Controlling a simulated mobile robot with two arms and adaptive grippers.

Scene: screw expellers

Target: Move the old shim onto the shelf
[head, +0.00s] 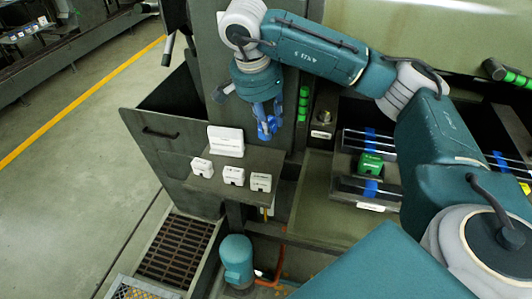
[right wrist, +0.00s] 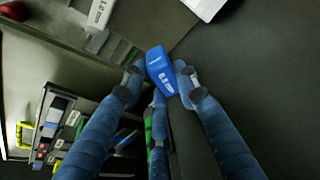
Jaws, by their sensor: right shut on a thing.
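My right gripper (head: 266,125) is shut on a small blue block with white lettering, seen between the fingertips in the right wrist view (right wrist: 162,72); it appears to be the shim. In the head view the blue fingers point down above the back right of a small grey shelf (head: 262,158), and the block is hard to make out from them. The shelf bears a white sign (head: 226,140) and several small white labelled blocks, one at the front (head: 234,176). I cannot tell whether the blue block touches anything. My left gripper is not in view.
A green block (head: 370,163) sits on the machine to the right, near metal bars and blue strips. A dark open bin (head: 165,140) is left of the shelf.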

